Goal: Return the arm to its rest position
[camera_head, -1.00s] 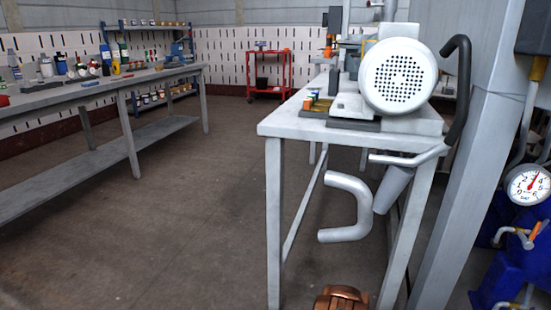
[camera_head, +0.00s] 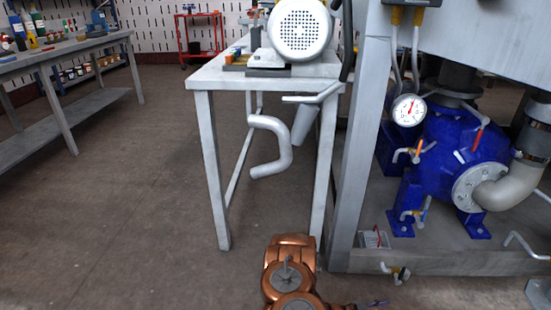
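A copper-coloured part of my arm (camera_head: 290,275) shows at the bottom middle of the head view, low in front of the grey workbench. It has grey round caps on its joints. Its lower end is cut off by the picture's bottom edge. My gripper cannot be made out in this view, and no object is seen held.
A grey workbench (camera_head: 208,160) with a motor-driven machine (camera_head: 300,30) stands just beyond my arm. A blue pump (camera_head: 450,150) with a gauge (camera_head: 408,110) sits in a grey frame at right. Another bench (camera_head: 60,45) is at left. The floor (camera_head: 130,220) between is clear.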

